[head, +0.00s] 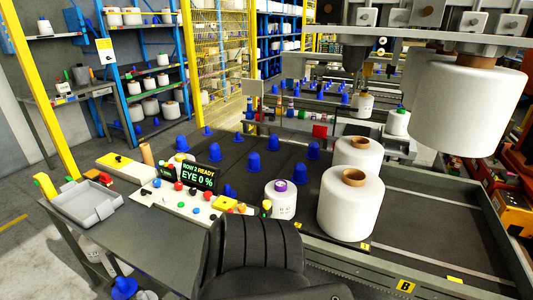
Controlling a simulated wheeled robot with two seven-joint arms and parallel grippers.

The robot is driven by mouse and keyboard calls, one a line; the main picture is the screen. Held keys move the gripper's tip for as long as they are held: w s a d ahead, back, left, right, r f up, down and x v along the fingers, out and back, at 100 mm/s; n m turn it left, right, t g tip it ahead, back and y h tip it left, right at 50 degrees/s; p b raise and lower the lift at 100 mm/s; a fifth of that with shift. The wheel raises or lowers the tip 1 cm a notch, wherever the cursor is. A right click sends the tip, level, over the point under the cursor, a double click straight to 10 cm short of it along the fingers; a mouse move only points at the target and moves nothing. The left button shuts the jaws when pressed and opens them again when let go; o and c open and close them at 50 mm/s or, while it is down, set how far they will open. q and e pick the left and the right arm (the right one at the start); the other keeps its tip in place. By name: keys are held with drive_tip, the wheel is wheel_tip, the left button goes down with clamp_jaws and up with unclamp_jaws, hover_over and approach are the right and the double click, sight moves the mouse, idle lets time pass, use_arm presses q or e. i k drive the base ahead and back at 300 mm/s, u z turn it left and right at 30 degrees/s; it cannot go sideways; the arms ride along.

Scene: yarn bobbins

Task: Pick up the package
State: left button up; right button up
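Several white yarn packages are in the head view. A large package with a brown core (350,210) stands upright at the right of the dark work surface. A second brown-cored package (368,157) stands just behind it and is partly hidden by it. A smaller package with a purple core (281,204) stands to their left. A big package (468,105) hangs under the machine frame at upper right. I cannot tell which one the task means. Neither my left nor my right gripper shows in this view.
A control panel with a lit display (197,176) and a grey tray (88,203) are at left. A black ribbed shape (253,245) fills the bottom centre.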

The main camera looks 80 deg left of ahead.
sight(281, 193)
drive_tip(key=u, duration=0.9)
drive_tip(key=i, duration=0.8)
drive_tip(key=u, duration=0.95)
